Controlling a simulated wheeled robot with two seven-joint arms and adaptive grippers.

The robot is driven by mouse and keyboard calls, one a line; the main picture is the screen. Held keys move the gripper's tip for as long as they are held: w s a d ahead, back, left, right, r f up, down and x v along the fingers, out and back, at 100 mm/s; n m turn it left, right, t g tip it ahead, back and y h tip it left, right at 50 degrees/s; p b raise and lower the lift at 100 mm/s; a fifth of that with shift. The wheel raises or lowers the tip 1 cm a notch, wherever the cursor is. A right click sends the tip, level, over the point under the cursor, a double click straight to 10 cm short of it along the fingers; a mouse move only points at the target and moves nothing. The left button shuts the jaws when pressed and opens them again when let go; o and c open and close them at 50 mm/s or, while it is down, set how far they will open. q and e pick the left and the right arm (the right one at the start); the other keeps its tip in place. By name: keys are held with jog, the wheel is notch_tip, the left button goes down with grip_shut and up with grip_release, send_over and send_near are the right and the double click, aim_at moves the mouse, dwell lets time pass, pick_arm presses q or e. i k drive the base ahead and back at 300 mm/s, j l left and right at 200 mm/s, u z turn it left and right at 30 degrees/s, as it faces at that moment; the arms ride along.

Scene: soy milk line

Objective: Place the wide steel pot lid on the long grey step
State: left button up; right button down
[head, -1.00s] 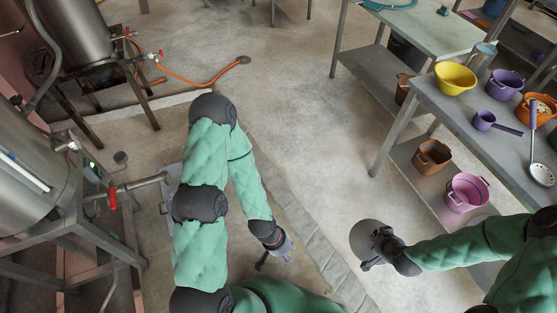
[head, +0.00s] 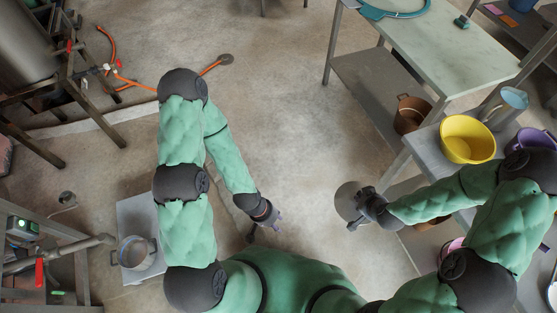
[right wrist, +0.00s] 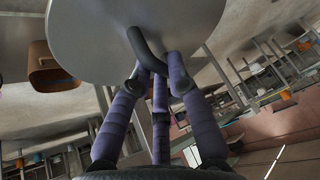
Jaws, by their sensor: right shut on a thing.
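The wide steel pot lid (head: 346,201) is a flat grey disc at the end of my right arm. In the right wrist view the lid (right wrist: 105,38) fills the upper middle, with a dark curved handle. My right gripper (head: 361,210) is shut on this handle; its purple fingers (right wrist: 158,72) meet around it. The lid is held in the air, clear of the tables. My left gripper (head: 266,222) hangs low near my body, away from the lid; its finger opening is too small to judge. I cannot make out the long grey step with certainty.
A steel table with a yellow bowl (head: 467,139) stands at right, partly behind my right arm. A pale-topped table (head: 440,45) with a lower shelf is beyond it. A metal pot (head: 134,252) is at lower left. The floor (head: 290,110) ahead is open.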

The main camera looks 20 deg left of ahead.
aim_at(143, 210)
jog(key=i+j+u, duration=0.15)
jog(key=i+u, duration=0.25)
jog(key=i+j+u, duration=0.1)
jog(key=u, duration=0.3)
jog(key=i+u, duration=0.4)
jog(key=i+l+u, duration=0.15)
jog(key=u, duration=0.25)
jog(key=i+u, duration=0.25)
jog(key=u, duration=0.25)
jog(key=i+u, duration=0.25)
jog(key=u, duration=0.25)
jog(key=i+l+u, duration=0.1)
jog(key=u, duration=0.4)
jog(key=i+l+u, duration=0.25)
jog(key=u, duration=1.35)
jog(key=i+l, duration=0.05)
